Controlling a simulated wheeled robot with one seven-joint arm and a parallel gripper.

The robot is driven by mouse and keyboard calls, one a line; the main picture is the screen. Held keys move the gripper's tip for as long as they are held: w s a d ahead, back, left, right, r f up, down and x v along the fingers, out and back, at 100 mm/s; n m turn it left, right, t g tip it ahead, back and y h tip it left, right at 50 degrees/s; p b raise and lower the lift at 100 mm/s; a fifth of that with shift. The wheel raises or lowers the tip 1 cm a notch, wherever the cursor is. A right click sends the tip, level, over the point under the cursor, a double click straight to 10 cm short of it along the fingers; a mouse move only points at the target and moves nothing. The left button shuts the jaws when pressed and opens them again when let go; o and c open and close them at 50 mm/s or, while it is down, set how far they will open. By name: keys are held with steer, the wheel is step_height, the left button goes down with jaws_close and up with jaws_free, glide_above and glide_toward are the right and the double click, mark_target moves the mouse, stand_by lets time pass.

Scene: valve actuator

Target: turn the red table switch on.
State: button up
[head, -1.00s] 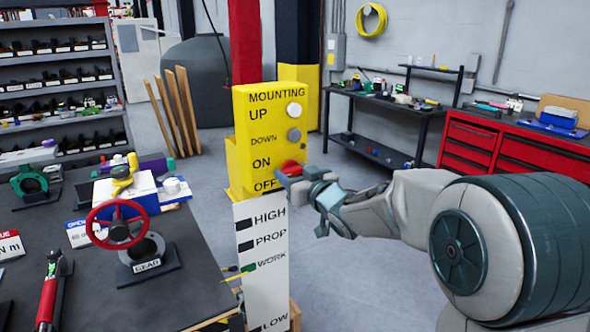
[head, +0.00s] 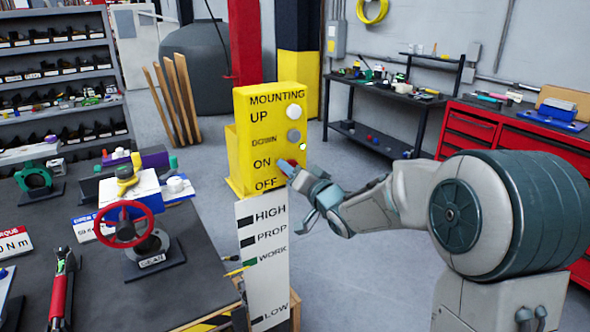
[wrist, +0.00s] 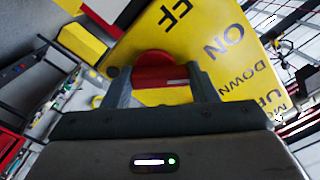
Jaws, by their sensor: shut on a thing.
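The red switch (wrist: 158,70) is a round knob with a white mark on the yellow panel. In the wrist view it sits between the two fingers of my gripper (wrist: 160,88), which are shut on it. In the head view my gripper (head: 291,168) is at the right side of the ON and OFF labels and hides most of the switch. The yellow control box (head: 243,130) reads MOUNTING, UP, DOWN, ON and OFF. A small bright spot (head: 303,146) shows just above the switch.
A white button (head: 292,113) and a grey button (head: 294,136) are higher on the box. A white HIGH to LOW board (head: 262,285) stands below. The dark table (head: 85,300) with a red handwheel (head: 122,223) is at left. Open floor lies behind the box.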

steer(key=shift+d, duration=0.1)
stand_by(0.4)
steer(key=o, duration=1)
steer(key=b+v, duration=0.1)
steer(key=v, duration=1.2)
steer(key=shift+s+d+b, duration=0.25)
steer(key=shift+b, duration=0.1)
